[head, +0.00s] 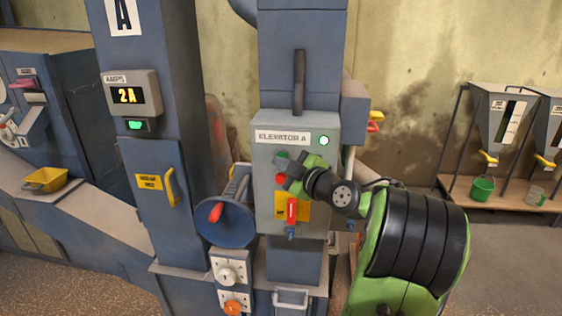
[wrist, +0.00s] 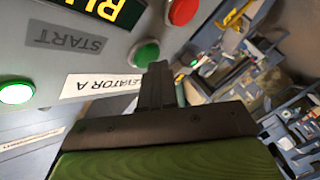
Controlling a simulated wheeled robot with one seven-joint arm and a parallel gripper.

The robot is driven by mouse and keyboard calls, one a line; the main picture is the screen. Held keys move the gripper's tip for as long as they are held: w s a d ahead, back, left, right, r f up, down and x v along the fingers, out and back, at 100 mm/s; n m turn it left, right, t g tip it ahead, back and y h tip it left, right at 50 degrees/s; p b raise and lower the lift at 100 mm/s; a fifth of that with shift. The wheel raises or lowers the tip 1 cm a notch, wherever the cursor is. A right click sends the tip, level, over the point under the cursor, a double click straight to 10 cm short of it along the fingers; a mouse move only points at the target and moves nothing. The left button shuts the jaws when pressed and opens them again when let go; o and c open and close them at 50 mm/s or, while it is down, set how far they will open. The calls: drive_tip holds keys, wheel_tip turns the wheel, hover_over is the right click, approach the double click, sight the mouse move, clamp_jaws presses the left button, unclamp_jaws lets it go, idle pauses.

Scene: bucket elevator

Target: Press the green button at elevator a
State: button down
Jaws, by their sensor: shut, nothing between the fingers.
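The grey control box labelled Elevator A (head: 268,215) stands in the middle of the head view. Its green button (wrist: 146,52) shows in the wrist view just beyond my fingertips, beside the red button (wrist: 184,11). In the head view, my gripper (head: 289,169) is in front of the box and partly covers the button area. The red button (head: 281,180) shows at its left. My gripper (wrist: 158,68) is shut and empty, with its tips overlapping the green button's edge in the wrist view. I cannot tell whether they touch it.
A green lamp (head: 324,141) glows on the box's upper right. A red lever (head: 291,210) is below my gripper, and a blue handwheel (head: 226,228) is to the left. A cabinet (head: 148,170) with a 2A display stands further left. Hoppers (head: 495,120) are at right.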

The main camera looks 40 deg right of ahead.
drive_tip(key=shift+s+a+f+b, duration=0.1)
drive_tip(key=shift+s+a+b, duration=0.3)
drive_tip(key=shift+a, duration=0.1)
drive_tip(key=s+a+b, duration=0.1)
drive_tip(key=a+b, duration=0.1)
drive_tip(key=s+a+b, duration=0.1)
drive_tip(key=s+a, duration=0.1)
drive_tip(key=shift+b, duration=0.4)
idle(0.5)
